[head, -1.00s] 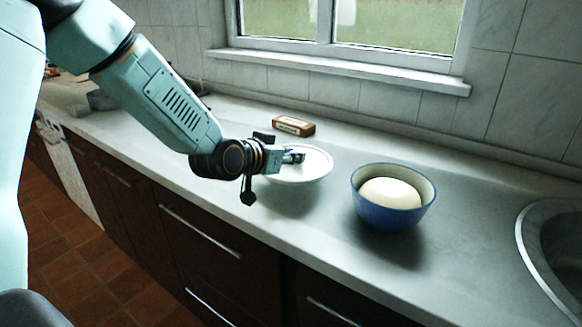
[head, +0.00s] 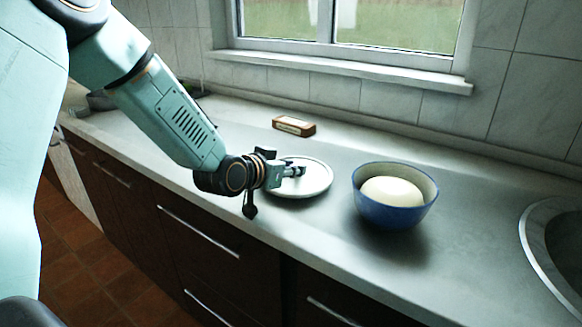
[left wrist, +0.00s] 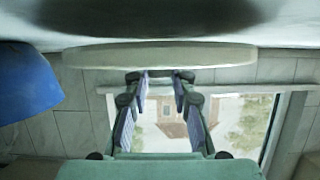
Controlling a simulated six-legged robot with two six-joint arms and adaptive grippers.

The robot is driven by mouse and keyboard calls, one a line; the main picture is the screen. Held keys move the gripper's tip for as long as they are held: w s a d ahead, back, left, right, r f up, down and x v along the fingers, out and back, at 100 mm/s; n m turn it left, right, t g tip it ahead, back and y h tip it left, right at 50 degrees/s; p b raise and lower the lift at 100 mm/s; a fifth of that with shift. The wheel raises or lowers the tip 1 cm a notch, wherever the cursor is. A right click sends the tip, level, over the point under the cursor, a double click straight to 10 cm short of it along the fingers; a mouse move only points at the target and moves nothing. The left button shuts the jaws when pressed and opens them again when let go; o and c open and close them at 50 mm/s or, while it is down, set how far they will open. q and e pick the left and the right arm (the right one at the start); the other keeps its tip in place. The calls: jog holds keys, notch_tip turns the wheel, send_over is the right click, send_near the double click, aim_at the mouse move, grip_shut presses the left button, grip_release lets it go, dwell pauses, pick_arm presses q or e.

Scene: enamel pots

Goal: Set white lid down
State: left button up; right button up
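The white lid (head: 314,183) is a flat round disc, level and low over the grey counter. I cannot tell whether it touches the counter. In the left wrist view the lid (left wrist: 160,55) shows edge-on, right at my fingertips. My left gripper (head: 300,170) reaches over the lid's middle from the left and is shut on it, apparently at a knob that the fingers mostly hide. Its two fingers also show in the left wrist view (left wrist: 160,78), with a gap between them. My right gripper is not in view.
A blue bowl (head: 392,217) holding a pale rounded thing (head: 391,191) stands right of the lid. A small brown block (head: 294,126) lies behind it. A sink (head: 552,250) is at the far right. The counter's front edge runs close below the lid.

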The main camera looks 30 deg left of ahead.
pick_arm(q)
jog(key=shift+o, duration=2.1)
jog(key=shift+r, duration=0.2)
jog(key=p+v, duration=0.2)
jog(key=v, duration=0.1)
jog(key=r+p+v, duration=0.1)
jog(key=v, duration=0.3)
jog(key=shift+w+a+p, duration=0.1)
jog(key=shift+w+p, duration=0.05)
jog(key=shift+p, duration=0.2)
jog(key=shift+p+v, duration=0.9)
jog(key=shift+v, duration=0.1)
jog(key=shift+p+v, duration=1.55)
jog(key=shift+p, duration=0.15)
